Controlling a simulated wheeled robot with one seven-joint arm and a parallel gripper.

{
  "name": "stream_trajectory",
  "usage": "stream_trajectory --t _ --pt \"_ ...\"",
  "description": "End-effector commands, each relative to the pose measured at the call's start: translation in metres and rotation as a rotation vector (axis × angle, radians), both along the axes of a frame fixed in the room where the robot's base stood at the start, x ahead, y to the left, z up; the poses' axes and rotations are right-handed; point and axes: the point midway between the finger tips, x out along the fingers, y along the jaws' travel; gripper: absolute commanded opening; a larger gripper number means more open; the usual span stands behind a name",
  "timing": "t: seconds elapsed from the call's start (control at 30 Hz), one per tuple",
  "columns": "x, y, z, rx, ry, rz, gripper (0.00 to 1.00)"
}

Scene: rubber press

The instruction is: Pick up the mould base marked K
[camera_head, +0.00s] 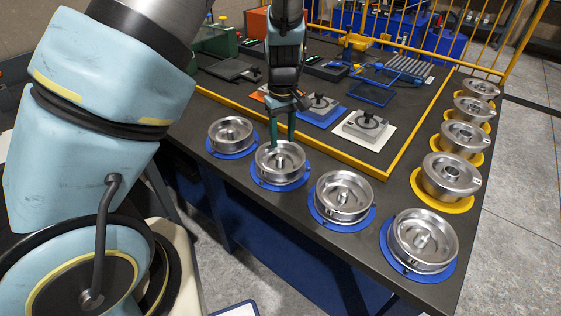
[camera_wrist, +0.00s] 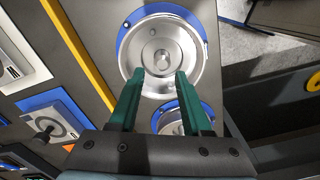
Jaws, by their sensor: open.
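Several round silver mould bases stand on blue discs along the bench's front edge. They include a far-left base (camera_head: 231,132), a second base (camera_head: 280,163), a third base (camera_head: 344,195) and a nearest base (camera_head: 424,239). I cannot read a K on any of them. My gripper (camera_head: 282,144) points down, open and empty, at the second base's far rim. In the wrist view, my gripper's green fingers (camera_wrist: 160,75) reach over the near rim of one base (camera_wrist: 160,38), apart on either side of its centre post. Another base (camera_wrist: 172,126) is partly hidden behind the fingers.
Several thicker metal parts (camera_head: 450,175) stand on yellow discs along the right edge. A yellow rail (camera_head: 330,158) separates the blue-disc row from square blocks (camera_head: 366,128) on coloured plates. Blue and yellow fixtures (camera_head: 372,92) stand behind. Dark bench surface lies bare between discs.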

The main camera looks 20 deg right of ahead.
Motion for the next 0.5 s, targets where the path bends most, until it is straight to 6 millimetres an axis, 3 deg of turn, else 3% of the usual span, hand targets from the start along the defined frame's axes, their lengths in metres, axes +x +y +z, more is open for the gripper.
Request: stream_trajectory --t 0.5 --pt "0.003 0.005 -0.054 0.003 0.002 0.001 0.48"
